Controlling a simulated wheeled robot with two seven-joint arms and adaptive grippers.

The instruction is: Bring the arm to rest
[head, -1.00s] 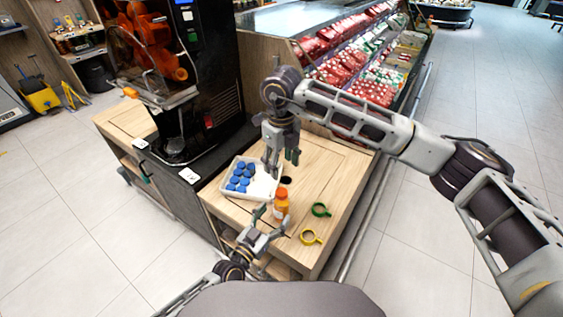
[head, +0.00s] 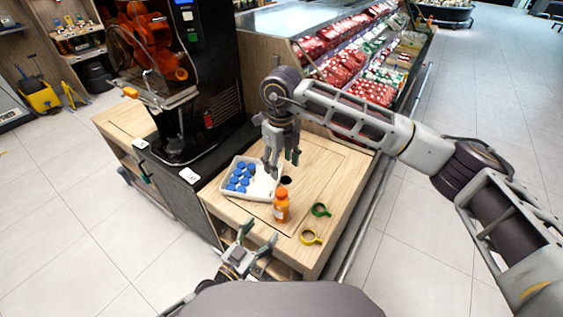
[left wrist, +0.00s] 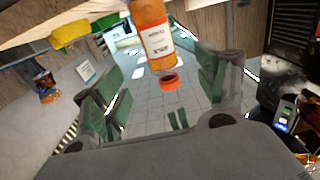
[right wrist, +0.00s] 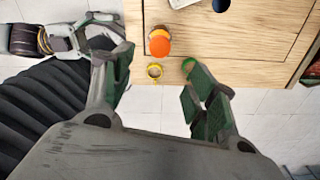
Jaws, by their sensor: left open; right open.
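An orange bottle (head: 281,208) with a white label and orange cap stands upright on the wooden counter (head: 335,165). My left gripper (head: 259,233) is open and empty at the counter's front edge, apart from the bottle, in the head view. In the left wrist view the bottle (left wrist: 153,38) shows beyond the spread fingers. My right gripper (head: 281,163) is open and empty above the counter, behind the bottle and beside the white tray. In the right wrist view the bottle's orange cap (right wrist: 159,44) shows beyond the open fingers.
A white tray (head: 263,186) holds several blue caps. A green ring (head: 321,210) and a yellow ring (head: 311,237) lie right of the bottle. A black juicer machine (head: 205,70) stands at the back left. Open floor (head: 90,235) lies left of the counter.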

